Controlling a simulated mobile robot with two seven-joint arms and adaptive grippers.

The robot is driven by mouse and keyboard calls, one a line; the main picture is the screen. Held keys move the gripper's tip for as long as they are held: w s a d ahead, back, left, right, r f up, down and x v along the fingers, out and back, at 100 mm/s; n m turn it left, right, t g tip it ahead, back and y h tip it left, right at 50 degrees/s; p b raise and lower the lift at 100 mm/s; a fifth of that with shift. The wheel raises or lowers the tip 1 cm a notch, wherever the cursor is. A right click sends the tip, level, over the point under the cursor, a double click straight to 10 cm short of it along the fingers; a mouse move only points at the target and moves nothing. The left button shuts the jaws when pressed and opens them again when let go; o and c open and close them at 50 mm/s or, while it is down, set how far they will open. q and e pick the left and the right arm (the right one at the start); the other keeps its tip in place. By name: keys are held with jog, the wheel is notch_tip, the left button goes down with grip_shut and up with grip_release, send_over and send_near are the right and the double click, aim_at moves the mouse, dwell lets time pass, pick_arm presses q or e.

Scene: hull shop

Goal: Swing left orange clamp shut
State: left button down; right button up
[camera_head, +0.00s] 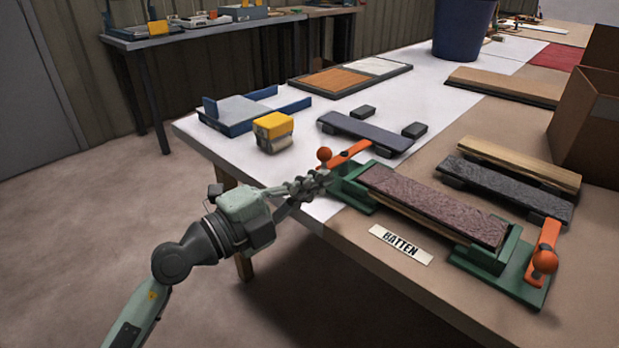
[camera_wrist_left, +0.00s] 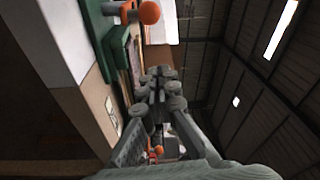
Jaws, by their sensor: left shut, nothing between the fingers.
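The left orange clamp (camera_head: 345,157) is a flat orange arm with a round orange knob at its left end. It stands at the left end of the green fixture (camera_head: 352,187) and points away from the dark red-brown board (camera_head: 435,203) lying in the fixture. My left gripper (camera_head: 322,178) is shut and empty, just in front of the clamp and below its knob; I cannot tell if they touch. In the left wrist view the gripper (camera_wrist_left: 160,85) shows closed fingers, with the orange knob (camera_wrist_left: 149,12) above them. The right orange clamp (camera_head: 545,250) is at the fixture's other end. My right gripper is not in view.
A BATTEN label (camera_head: 400,244) lies before the fixture. Behind stand a yellow-topped block (camera_head: 273,127), a blue tray (camera_head: 250,110) and a dark sanding board (camera_head: 365,132). Dark and wooden strips lie at the right near a cardboard box (camera_head: 590,125). The floor left of the table is clear.

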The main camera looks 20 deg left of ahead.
pick_arm(q)
jog(key=x, duration=0.7)
jog(key=shift+w+a+f, duration=0.1)
jog(key=shift+a+f, duration=0.2)
jog(key=shift+a, duration=0.45)
jog(key=shift+a+f, duration=0.15)
jog(key=shift+a, duration=0.5)
jog(key=shift+w+a+b, duration=0.15)
jog(key=shift+a+b, duration=0.2)
jog(key=shift+a, duration=0.25)
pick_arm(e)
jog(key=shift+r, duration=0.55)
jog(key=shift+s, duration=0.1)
